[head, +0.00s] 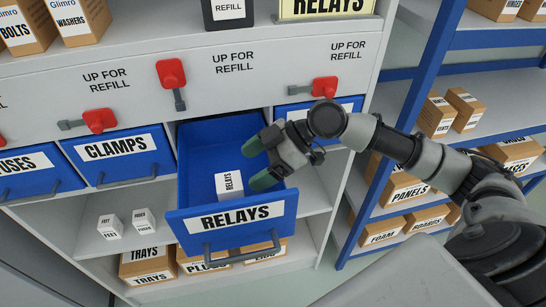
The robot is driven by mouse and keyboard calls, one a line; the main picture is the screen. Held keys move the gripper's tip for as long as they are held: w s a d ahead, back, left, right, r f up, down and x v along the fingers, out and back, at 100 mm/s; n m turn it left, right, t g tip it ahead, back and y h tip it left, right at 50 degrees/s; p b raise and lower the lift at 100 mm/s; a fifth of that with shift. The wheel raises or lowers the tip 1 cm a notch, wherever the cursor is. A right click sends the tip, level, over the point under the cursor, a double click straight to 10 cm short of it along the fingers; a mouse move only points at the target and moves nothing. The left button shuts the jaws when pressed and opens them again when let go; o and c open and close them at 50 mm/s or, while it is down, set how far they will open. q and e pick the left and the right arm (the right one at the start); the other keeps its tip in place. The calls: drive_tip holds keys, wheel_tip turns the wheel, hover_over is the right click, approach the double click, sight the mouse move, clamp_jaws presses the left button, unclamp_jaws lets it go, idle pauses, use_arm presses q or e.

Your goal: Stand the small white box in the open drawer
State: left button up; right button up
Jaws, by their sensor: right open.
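The small white box (229,186), marked RELAYS, stands inside the open blue drawer (231,215), near its front wall. The drawer front also reads RELAYS. My right gripper (257,163) reaches into the drawer from the right, its green-tipped fingers apart. The fingers are just right of and above the box, and the gripper looks empty. I cannot tell whether a fingertip touches the box. My left gripper is not in view.
Closed blue drawers marked CLAMPS (118,155) and FUSES (35,173) are on the left. Red levers (171,73) stick out above the drawers. Two small white boxes (110,226) stand on the shelf below. A blue rack (405,120) with cartons is on the right.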

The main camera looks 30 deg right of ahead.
drive_tip(key=b+v, duration=0.1)
drive_tip(key=v, duration=0.4)
drive_tip(key=shift+r, duration=0.1)
drive_tip(key=shift+d, duration=0.1)
idle(0.3)
